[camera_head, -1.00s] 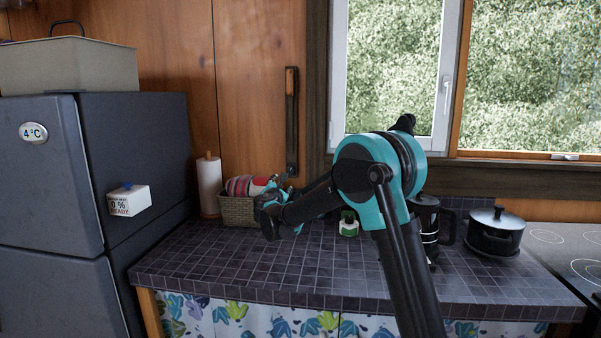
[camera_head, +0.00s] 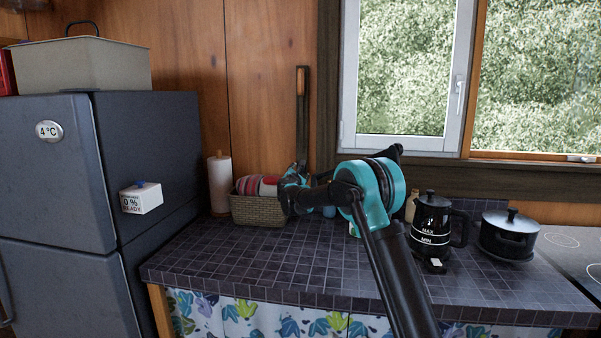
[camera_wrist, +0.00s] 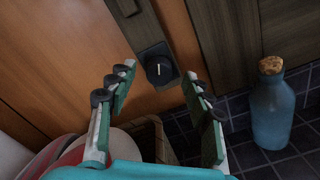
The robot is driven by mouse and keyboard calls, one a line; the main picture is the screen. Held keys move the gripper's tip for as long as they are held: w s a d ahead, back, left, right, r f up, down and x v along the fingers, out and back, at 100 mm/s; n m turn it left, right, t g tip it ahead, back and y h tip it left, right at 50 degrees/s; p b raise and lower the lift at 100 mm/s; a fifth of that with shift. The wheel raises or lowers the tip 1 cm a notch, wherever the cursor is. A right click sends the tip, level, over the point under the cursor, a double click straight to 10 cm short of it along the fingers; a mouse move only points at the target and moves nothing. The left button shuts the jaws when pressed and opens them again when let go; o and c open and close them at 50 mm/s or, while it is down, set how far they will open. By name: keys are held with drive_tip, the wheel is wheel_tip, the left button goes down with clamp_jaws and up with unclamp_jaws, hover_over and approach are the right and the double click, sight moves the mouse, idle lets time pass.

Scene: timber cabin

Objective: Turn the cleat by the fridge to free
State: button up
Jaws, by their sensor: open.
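A round black knob (camera_wrist: 159,70) with a pale, nearly upright line sits on a small dark plate on the wood wall; I take it to be the cleat. In the wrist view it lies ahead of my open, empty gripper (camera_wrist: 160,80), centred between the two fingers and apart from them. In the head view my gripper (camera_head: 297,182) is at the wall, below a dark upright strip (camera_head: 302,125), and hides the knob. The fridge (camera_head: 150,150) stands to the left.
A wicker basket (camera_head: 258,210) with cloths lies just below my gripper, beside a paper roll (camera_head: 220,185). A corked blue bottle (camera_wrist: 272,110) stands to the right on the tiled counter (camera_head: 270,262). A kettle (camera_head: 432,225) and a pot (camera_head: 509,235) are further right.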

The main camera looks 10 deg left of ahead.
drive_tip(key=shift+w, duration=1.1)
drive_tip(key=c, duration=1.2)
drive_tip(key=shift+o, duration=0.2)
drive_tip(key=m, duration=0.6)
drive_tip(key=shift+d+f+m, duration=0.1)
drive_tip(key=shift+m, duration=0.2)
drive_tip(key=m, duration=0.6)
drive_tip(key=shift+f+m, duration=0.15)
drive_tip(key=shift+m, duration=0.15)
